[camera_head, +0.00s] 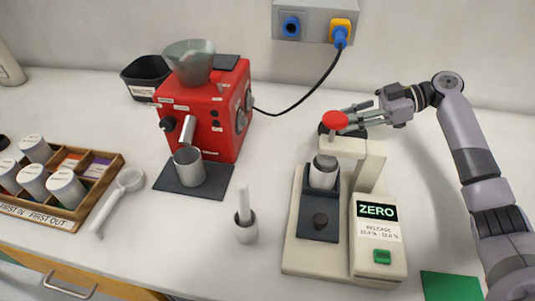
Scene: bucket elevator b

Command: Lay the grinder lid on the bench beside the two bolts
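A red grinder (205,112) with a grey hopper (189,62) stands at the back left. A dark flat piece (227,62) lies on its top; I cannot tell whether this is the grinder lid. I cannot make out the two bolts. My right gripper (352,114) comes in from the right at the back, beside the red knob (335,120) of the white tester. Its fingertips are partly hidden behind the knob, where a dark shape also shows, so I cannot tell whether it holds anything. My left gripper is not in view.
The white tester (303,222) with a ZERO display stands right of centre.

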